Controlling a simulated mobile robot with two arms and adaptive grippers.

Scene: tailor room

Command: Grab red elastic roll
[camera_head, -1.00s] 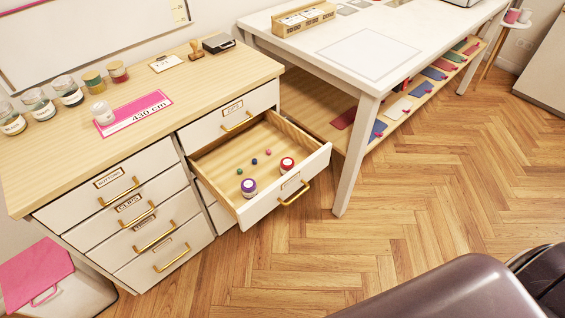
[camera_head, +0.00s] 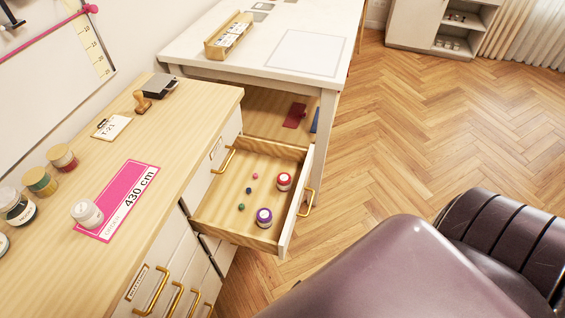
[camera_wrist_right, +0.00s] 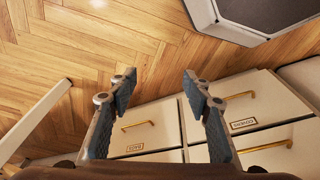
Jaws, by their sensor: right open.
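The red elastic roll (camera_head: 284,181), a small red and white roll, stands in the open drawer (camera_head: 227,228) near its front right side. A purple roll (camera_head: 264,217) stands nearer to me in the same drawer. My right gripper (camera_wrist_right: 160,85) is open and empty in the right wrist view, with wooden floor and closed drawer fronts beyond its fingers. The red roll is not in that view. In the head view a dark part of my arm fills the lower right, and no gripper fingers show. My left gripper is not in view.
Several tiny coloured items (camera_head: 248,190) lie in the drawer. The wooden counter (camera_head: 196,110) holds jars, a pink card (camera_head: 120,200) and a stamp (camera_head: 142,101). A white table (camera_head: 285,30) stands behind the drawer. The floor (camera_head: 410,130) to the right is clear.

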